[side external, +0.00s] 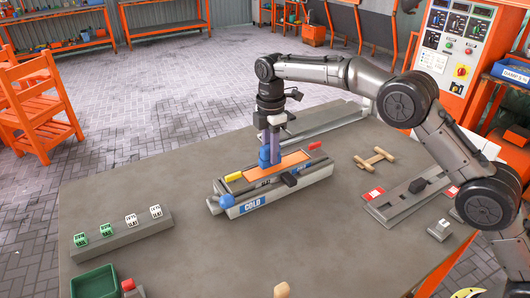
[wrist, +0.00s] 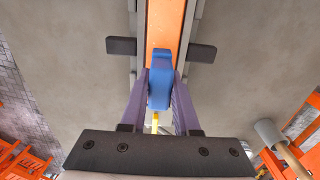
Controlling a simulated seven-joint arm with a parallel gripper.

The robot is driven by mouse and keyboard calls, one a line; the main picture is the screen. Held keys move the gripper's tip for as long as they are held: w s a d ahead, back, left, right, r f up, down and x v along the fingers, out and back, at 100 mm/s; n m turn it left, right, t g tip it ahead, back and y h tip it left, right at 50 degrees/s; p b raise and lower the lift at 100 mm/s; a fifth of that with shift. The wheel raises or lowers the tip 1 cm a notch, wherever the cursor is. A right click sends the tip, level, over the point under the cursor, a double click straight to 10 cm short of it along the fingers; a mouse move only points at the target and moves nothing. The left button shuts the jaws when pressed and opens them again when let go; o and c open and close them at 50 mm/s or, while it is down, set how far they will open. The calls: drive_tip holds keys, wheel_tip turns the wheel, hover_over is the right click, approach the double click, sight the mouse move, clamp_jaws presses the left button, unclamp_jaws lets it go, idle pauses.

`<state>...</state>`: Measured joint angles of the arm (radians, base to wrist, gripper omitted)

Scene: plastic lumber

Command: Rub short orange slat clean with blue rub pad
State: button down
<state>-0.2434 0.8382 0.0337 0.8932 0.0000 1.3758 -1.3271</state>
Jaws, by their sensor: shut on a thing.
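The short orange slat (side external: 281,166) lies flat in a grey holder (side external: 292,191) with a blue "COLD" label at the middle of the table. In the wrist view the orange slat (wrist: 165,25) runs away from me between the holder's grey sides. My gripper (side external: 270,147) points straight down over the slat's left part. It is shut on the blue rub pad (side external: 265,157), one purple finger on each side. In the wrist view the blue pad (wrist: 160,85) is between the fingers and over the slat. Whether its underside touches the slat is hidden.
Black clamp handles (wrist: 121,46) stick out on both sides of the holder. A yellow piece (side external: 234,176), a red piece (side external: 315,145) and a blue knob (side external: 226,201) are close to the slat. A grey block with several labelled cubes (side external: 131,220) stands left. Table between is clear.

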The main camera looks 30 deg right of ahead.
drive_tip(key=shift+d, duration=4.45)
drive_tip(key=shift+f, duration=0.6)
drive_tip(key=shift+a, duration=0.1)
drive_tip(key=shift+s+a+f, duration=0.1)
drive_tip(key=shift+a, duration=1.25)
drive_tip(key=shift+a, duration=2.65)
drive_tip(key=shift+a, duration=0.1)
drive_tip(key=shift+a+f, duration=0.1)
drive_tip(key=shift+a, duration=1.1)
